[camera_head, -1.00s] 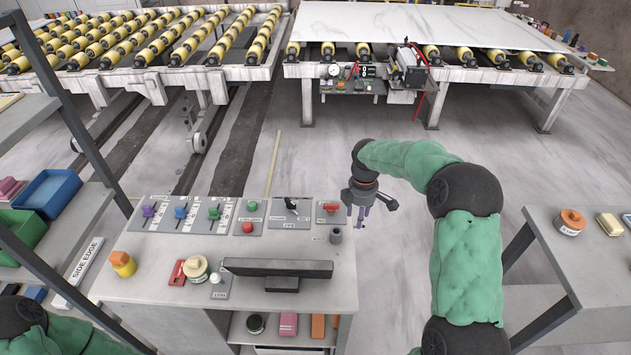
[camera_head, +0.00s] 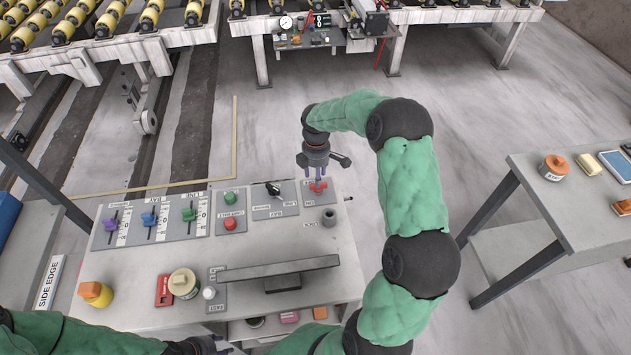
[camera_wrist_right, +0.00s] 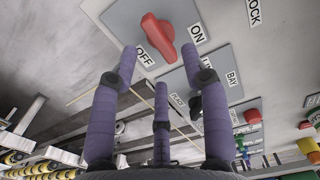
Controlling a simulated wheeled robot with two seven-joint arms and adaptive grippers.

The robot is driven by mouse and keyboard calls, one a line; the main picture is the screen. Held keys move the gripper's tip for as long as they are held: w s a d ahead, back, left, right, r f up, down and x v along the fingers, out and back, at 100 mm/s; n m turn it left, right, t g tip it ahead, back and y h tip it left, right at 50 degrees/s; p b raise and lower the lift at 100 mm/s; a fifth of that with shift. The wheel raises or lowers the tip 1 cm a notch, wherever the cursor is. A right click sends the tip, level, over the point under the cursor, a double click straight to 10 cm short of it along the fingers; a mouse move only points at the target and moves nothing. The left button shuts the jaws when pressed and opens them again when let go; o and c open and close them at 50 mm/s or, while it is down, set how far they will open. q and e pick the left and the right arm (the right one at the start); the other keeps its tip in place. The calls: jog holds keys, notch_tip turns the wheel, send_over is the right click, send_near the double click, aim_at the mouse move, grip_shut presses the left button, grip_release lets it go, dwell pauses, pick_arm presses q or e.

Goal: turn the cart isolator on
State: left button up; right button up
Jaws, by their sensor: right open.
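The isolator is a red rotary knob (camera_head: 318,186) on a grey plate at the back right of the console. In the right wrist view the red knob (camera_wrist_right: 158,37) has an OFF label (camera_wrist_right: 146,57) and an ON label (camera_wrist_right: 196,33) beside it. The knob's lower end lies nearer OFF. My right gripper (camera_head: 317,174) is over the knob, pointing down. Its purple fingers (camera_wrist_right: 157,70) are spread open, and the knob shows beyond their tips, not gripped. My left gripper (camera_head: 212,348) is partly in view at the bottom edge, its jaws unclear.
A side table (camera_head: 540,215) stands right. Floor between is clear.

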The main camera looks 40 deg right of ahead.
jog(key=shift+f, duration=1.9)
jog(key=shift+c, duration=0.2)
grip_shut()
